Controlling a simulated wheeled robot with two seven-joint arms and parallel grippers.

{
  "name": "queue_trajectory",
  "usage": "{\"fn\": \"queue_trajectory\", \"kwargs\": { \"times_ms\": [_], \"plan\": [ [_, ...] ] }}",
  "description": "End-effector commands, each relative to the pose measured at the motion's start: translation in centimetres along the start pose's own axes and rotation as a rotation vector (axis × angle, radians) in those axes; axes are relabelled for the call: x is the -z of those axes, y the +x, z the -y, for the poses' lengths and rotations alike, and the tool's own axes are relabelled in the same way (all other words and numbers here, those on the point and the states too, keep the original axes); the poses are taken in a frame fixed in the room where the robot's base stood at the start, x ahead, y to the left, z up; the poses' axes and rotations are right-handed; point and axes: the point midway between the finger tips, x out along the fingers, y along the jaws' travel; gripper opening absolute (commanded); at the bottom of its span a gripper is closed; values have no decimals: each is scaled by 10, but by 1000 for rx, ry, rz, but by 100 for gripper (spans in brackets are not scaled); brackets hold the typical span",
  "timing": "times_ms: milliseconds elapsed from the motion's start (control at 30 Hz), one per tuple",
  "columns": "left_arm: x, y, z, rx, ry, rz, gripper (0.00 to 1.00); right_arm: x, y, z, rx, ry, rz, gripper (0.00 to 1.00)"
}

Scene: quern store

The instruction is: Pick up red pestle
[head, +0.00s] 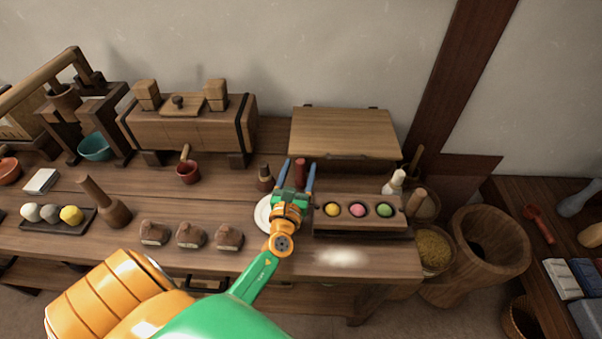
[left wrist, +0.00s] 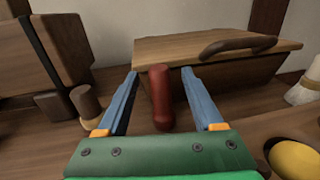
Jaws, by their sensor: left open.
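The red pestle (head: 300,173) stands upright on the wooden table, in front of the lidded wooden box. In the left wrist view the red pestle (left wrist: 160,98) shows between the two blue fingers of my left gripper, with a gap on each side. My left gripper (head: 299,163) is open and reaches toward the box; it also shows in the left wrist view (left wrist: 160,82). The pestle's lower end is partly hidden by the gripper in the head view. My right gripper is not in view.
A lidded wooden box (head: 345,132) stands just behind the pestle. A wooden tray (head: 318,211) with yellow, pink and green balls lies to the right. A white plate (head: 263,213) is partly under my gripper. A small wooden pestle (head: 265,177) stands to the left.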

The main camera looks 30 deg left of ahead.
Motion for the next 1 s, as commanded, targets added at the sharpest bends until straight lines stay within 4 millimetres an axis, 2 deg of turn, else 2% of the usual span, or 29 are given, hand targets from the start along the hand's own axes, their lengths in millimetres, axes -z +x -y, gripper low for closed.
{"fn": "queue_trajectory", "kwargs": {
  "times_ms": [200, 233, 400, 467, 500, 833, 933, 1000],
  "plan": [
    [0, 3, 0, 0, -2, 0, 68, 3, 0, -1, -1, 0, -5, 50],
    [0, 3, 0, 0, -2, 0, 66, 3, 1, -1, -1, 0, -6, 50],
    [0, 3, 0, 0, -3, 0, 20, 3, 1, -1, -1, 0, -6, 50],
    [0, 3, 0, 0, -3, 0, 3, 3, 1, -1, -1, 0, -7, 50],
    [0, 3, 0, 0, -3, 0, 0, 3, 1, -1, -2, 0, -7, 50],
    [-4, 3, 0, -1, -4, -1, 0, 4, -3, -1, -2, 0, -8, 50],
    [-19, 3, 0, -1, -6, -1, 0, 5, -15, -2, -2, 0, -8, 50],
    [-37, 3, 0, -2, -7, 0, 0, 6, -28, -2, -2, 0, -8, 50]
  ]
}}
